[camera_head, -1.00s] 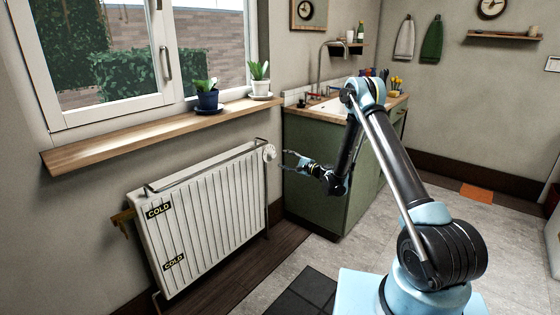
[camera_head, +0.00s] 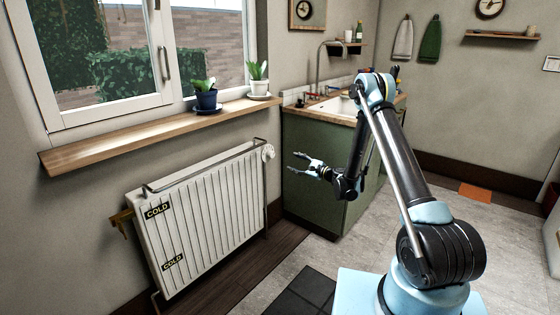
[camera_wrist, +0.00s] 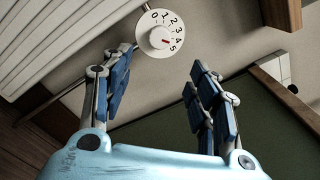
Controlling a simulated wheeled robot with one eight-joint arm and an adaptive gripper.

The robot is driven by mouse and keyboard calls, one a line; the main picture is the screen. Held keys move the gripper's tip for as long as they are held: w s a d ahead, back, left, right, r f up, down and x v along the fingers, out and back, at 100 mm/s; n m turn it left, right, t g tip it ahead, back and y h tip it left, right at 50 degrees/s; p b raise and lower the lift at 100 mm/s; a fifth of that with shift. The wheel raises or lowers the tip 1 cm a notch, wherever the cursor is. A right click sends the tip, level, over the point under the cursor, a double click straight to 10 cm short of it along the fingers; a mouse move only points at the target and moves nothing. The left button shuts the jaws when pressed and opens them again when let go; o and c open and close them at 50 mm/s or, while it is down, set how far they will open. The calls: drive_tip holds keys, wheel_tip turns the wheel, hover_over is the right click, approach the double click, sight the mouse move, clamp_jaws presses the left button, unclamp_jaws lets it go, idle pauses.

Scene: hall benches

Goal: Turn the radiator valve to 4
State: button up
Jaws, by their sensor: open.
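The radiator valve (camera_head: 268,152) is a white round knob at the top right corner of the white radiator (camera_head: 205,220). In the wrist view the valve dial (camera_wrist: 160,36) shows the numbers 0 to 5 and a short red mark. The mark seems to point between 4 and 5. My gripper (camera_head: 295,163) is open and empty, to the right of the valve and apart from it. In the wrist view its two fingers (camera_wrist: 158,85) are spread wide, with the dial beyond them, nearer the left finger.
The radiator carries two COLD labels (camera_head: 158,211). A wooden sill (camera_head: 150,132) with two potted plants (camera_head: 207,95) runs above it. A green sink cabinet (camera_head: 315,185) stands close behind my gripper. Open floor lies in front.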

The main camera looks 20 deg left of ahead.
sight(273, 155)
drive_tip(key=w+a+m, duration=0.1)
drive_tip(key=a, duration=0.3)
drive_tip(key=w+a+m, duration=0.1)
drive_tip(key=w+a, duration=0.1)
drive_tip(key=a, duration=0.3)
drive_tip(key=w+a, duration=0.2)
drive_tip(key=a, duration=0.3)
drive_tip(key=shift+w+m, duration=0.1)
drive_tip(key=shift+m, duration=0.3)
drive_tip(key=c, duration=1.1)
